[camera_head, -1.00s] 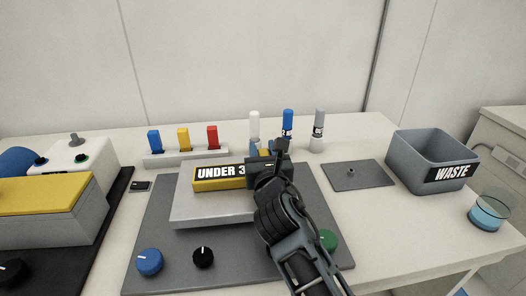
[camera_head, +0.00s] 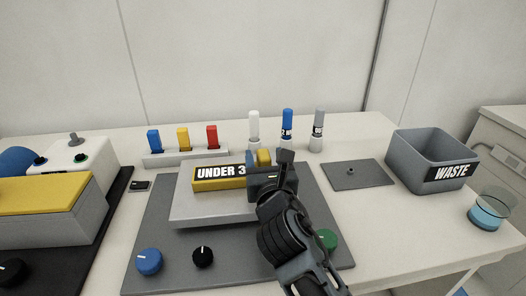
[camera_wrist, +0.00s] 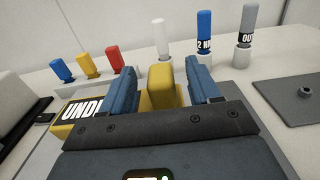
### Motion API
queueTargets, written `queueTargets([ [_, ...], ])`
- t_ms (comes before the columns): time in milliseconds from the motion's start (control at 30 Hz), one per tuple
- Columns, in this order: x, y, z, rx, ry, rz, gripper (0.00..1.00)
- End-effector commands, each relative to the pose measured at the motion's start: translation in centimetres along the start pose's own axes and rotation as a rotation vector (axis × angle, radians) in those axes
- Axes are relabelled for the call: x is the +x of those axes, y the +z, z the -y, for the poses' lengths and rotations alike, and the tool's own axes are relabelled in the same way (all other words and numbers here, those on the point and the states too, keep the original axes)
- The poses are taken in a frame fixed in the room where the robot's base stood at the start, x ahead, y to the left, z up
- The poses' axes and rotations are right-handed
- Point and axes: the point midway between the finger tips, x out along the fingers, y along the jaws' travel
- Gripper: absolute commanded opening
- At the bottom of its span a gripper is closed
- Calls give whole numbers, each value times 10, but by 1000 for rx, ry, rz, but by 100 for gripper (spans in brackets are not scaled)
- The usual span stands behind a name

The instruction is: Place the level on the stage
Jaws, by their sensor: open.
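The level appears to be the yellow bar (camera_head: 218,178) lettered "UNDER 3", with the rest of its label hidden behind my gripper. It lies on the stage, a light grey raised plate (camera_head: 200,210). In the wrist view the bar (camera_wrist: 78,112) shows at the left, beyond my gripper. A yellow upright piece (camera_wrist: 161,82) stands between my two blue fingers; its join to the bar is hidden. My gripper (camera_head: 265,162) is at the bar's right end. It is open, with gaps on both sides of the upright piece.
Blue, yellow and red pegs (camera_head: 183,140) stand in a rack behind, with white, blue and grey capped posts (camera_head: 287,125) to their right. A grey WASTE bin (camera_head: 432,150) and a glass of blue liquid (camera_head: 490,212) are at the right. Knobs (camera_head: 149,262) line the base plate's front.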

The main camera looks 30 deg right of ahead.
Motion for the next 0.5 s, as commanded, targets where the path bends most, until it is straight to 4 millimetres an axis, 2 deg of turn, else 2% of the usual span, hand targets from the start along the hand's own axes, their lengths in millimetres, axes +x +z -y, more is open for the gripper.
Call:
queueTargets([
  [33, -12, -2, -1, -1, 3, -2, 62],
  [200, -47, -2, 0, -1, 2, -2, 62],
  [333, -66, -1, -1, 0, 3, -1, 62],
  [500, -80, 0, 0, 0, 0, -1, 62],
])
